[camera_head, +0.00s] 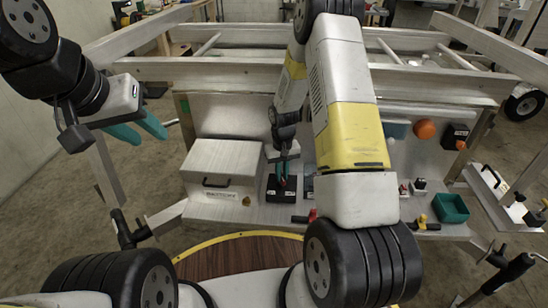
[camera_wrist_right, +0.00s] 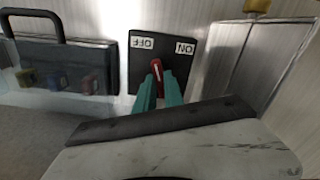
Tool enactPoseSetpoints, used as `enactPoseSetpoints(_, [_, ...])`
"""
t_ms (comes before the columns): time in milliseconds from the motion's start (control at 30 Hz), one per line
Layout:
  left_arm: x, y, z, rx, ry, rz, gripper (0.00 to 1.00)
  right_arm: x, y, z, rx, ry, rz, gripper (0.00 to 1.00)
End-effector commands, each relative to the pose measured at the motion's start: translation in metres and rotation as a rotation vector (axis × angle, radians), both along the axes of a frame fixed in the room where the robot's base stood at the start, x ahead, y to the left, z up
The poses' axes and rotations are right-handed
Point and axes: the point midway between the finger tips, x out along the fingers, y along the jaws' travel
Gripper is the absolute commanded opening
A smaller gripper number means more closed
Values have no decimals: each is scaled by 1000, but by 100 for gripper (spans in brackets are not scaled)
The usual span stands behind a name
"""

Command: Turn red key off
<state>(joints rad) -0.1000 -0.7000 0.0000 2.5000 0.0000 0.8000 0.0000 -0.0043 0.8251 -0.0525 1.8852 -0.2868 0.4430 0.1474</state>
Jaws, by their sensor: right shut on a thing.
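The red key (camera_wrist_right: 156,66) sits in a black switch plate (camera_wrist_right: 137,72), which reads OFF at left and ON at right, both upside down in the right wrist view. The key's visible end points up and slightly left, between the labels. My right gripper (camera_wrist_right: 158,84) is shut on the key, with its teal fingers on either side. In the head view the black switch plate (camera_head: 274,194) is at centre, with my right gripper (camera_head: 283,170) reaching down to it. My left gripper (camera_head: 137,130) is open and empty, well away at upper left.
A metal box (camera_head: 222,165) with a black handle stands left of the switch. An orange ball (camera_head: 425,129), a green tray (camera_head: 450,208) and a yellow knob (camera_head: 422,219) are at right.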

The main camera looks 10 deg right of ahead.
Motion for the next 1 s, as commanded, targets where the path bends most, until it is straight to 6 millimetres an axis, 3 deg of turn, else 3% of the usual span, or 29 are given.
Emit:
enactPoseSetpoints(500, [0,0,0,0,0,0,36,0,0,1,0,-1,361,0])
enactPoseSetpoints(1000, [0,0,0,0,0,0,36,1,0,1,0,-2,442,0])
